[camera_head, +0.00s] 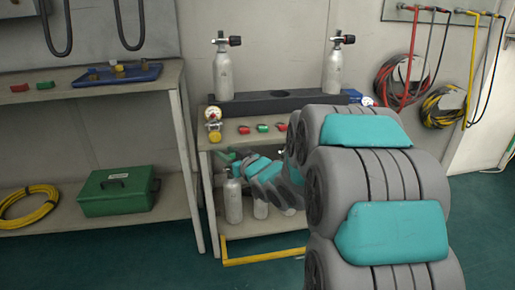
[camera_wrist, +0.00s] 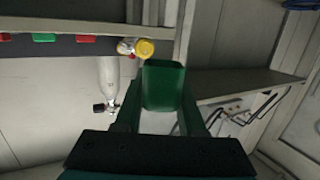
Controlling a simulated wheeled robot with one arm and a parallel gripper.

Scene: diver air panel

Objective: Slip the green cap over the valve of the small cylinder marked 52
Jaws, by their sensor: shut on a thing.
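My gripper (camera_wrist: 163,105) is shut on a green cap (camera_wrist: 163,84), which sits between its fingers in the wrist view. In the head view my gripper (camera_head: 228,160) is below the cart's top, just above a small grey cylinder (camera_head: 233,200) on the lower shelf. The cap and this cylinder look apart, but the gap is hard to judge. Another small cylinder (camera_head: 260,208) stands beside it, partly behind my arm. Two more grey cylinders with black valves, one left (camera_head: 223,75) and one right (camera_head: 333,70), stand at the rack. No number 52 is legible.
A gauge with a yellow knob (camera_head: 213,130) stands at the cart top's left edge, close above my gripper. Red and green caps (camera_head: 262,128) lie on that top. A yellow rail (camera_head: 265,257) runs low in front. The left bench holds a green box (camera_head: 117,190).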

